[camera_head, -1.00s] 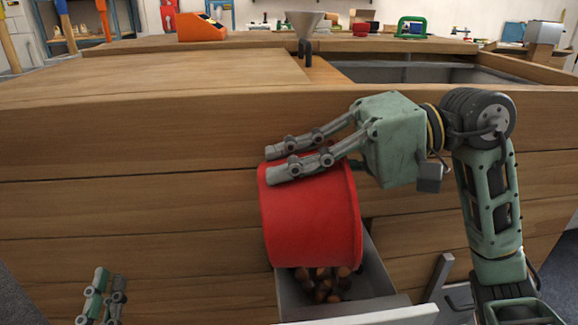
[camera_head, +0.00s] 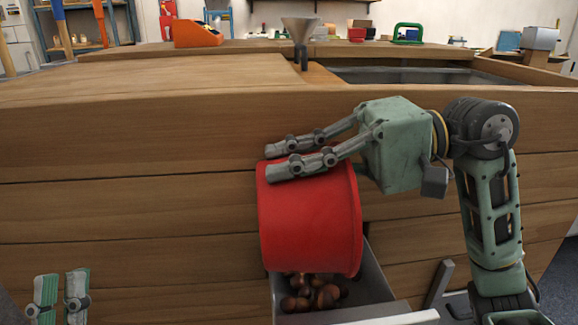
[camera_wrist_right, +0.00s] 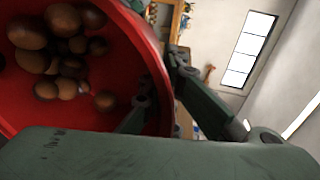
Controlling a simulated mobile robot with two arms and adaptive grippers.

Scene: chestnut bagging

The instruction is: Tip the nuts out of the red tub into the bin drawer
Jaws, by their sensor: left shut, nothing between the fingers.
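The red tub (camera_head: 310,222) is tipped, its mouth facing down over the open bin drawer (camera_head: 372,275). My right gripper (camera_head: 278,161) is shut on the tub's wall at its upper side. In the right wrist view, one finger is inside the tub (camera_wrist_right: 135,60) and the other outside. Several brown nuts (camera_wrist_right: 65,45) are still inside the tub. More nuts (camera_head: 318,295) lie in the drawer below the mouth. My left gripper (camera_head: 62,298) is shut and empty at the lower left, away from the tub.
The drawer sits in the front of a wooden bench (camera_head: 130,165). A metal funnel (camera_head: 301,28) stands on the bench top, with an orange box (camera_head: 197,34) to its left. A recessed metal basin (camera_head: 405,75) is at the right. The bench front left of the tub is clear.

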